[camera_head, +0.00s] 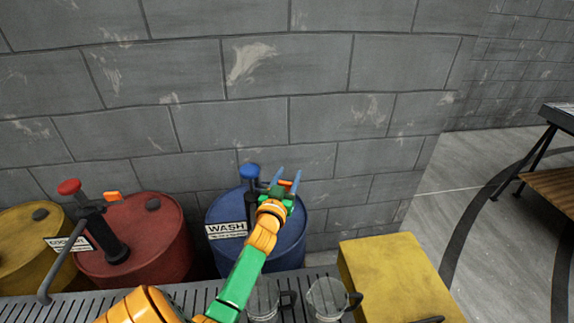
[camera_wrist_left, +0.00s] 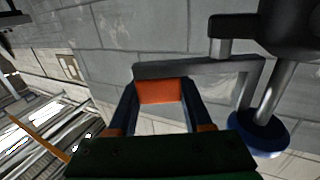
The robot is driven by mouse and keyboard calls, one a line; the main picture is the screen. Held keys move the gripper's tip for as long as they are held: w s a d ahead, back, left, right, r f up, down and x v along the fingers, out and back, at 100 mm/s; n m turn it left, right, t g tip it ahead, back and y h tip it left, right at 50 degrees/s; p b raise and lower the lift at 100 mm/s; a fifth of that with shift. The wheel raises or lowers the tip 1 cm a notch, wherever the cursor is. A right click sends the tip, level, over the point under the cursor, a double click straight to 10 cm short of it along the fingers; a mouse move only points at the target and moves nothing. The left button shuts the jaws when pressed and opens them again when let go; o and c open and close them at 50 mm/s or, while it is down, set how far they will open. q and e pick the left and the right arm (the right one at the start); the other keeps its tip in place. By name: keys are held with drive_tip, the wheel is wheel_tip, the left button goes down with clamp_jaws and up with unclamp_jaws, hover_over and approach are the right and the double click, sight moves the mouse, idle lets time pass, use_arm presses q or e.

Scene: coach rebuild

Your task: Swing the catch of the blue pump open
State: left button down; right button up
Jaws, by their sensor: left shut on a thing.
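The blue pump has a blue knob (camera_head: 250,171) and stands on the blue drum (camera_head: 291,237) labelled WASH. In the left wrist view the blue knob (camera_wrist_left: 262,136) is at the right, on a grey rod. The orange catch (camera_wrist_left: 160,91) sits at the end of a grey bar (camera_wrist_left: 195,67) beside the pump. My left gripper (camera_head: 287,179) is above the drum, right of the pump; in the left wrist view its blue fingers (camera_wrist_left: 159,97) are shut on the catch, one on each side. In the head view the catch is mostly hidden by my gripper. My right gripper is out of view.
A red drum (camera_head: 160,243) with a red-knobbed pump (camera_head: 69,187) and a yellow drum (camera_head: 30,240) stand left. A yellow box (camera_head: 395,275) and clear jugs (camera_head: 326,297) are in front right. A slatted grey surface (camera_head: 185,293) runs along the front; a block wall is close behind.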

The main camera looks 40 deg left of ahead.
use_arm(q)
drive_tip(key=shift+s+d+f+m+t+h+p, duration=0.25)
drive_tip(key=shift+m+h+p, duration=0.2)
drive_tip(key=shift+h, duration=0.25)
